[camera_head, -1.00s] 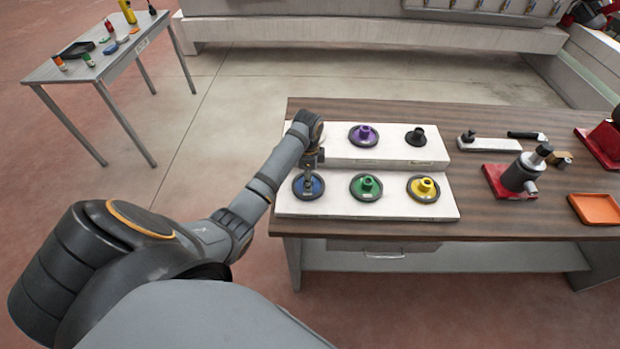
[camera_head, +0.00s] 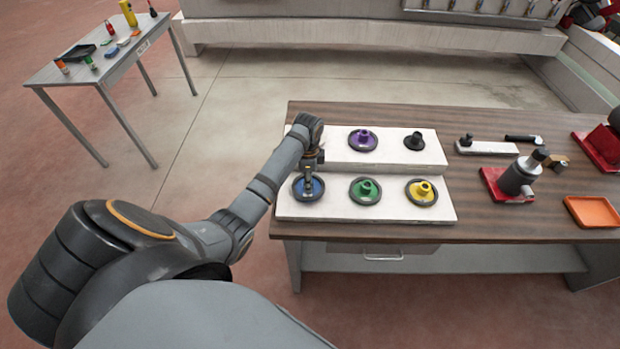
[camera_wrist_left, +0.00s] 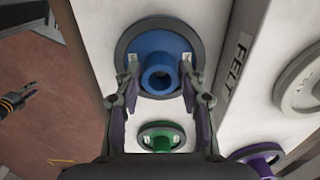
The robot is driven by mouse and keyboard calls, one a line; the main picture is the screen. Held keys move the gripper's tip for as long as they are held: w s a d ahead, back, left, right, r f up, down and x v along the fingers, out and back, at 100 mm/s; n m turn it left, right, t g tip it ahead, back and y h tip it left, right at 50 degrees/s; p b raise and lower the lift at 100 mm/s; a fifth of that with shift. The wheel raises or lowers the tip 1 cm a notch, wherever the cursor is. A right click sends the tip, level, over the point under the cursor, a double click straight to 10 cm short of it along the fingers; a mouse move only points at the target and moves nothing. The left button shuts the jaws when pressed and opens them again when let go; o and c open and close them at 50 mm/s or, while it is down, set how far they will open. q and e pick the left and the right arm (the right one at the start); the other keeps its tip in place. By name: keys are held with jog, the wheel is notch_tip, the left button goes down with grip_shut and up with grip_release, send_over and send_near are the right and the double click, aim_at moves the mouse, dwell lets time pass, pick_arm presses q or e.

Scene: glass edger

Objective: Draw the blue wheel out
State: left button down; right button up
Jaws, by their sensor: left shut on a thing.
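The blue wheel (camera_head: 308,195) sits at the left end of the front step of the white stepped rack (camera_head: 335,208). It has a dark rim and a raised round hub, seen from above in the left wrist view (camera_wrist_left: 160,45). My left gripper (camera_head: 310,175) points down over it and is shut on the wheel's hub, with one finger on each side. The wheel still appears at its place on the step; I cannot tell whether there is a gap under it. My right gripper is not in view.
The green wheel (camera_head: 365,196) and yellow wheel (camera_head: 421,197) stand right of the blue one. A red-based tool (camera_head: 510,185) and orange tray (camera_head: 592,211) lie further right.

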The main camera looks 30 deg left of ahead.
pick_arm(q)
jog(key=shift+r+p, duration=1.65)
jog(key=shift+p, duration=0.05)
jog(key=shift+r, duration=1.25)
jog(key=shift+r, duration=2.05)
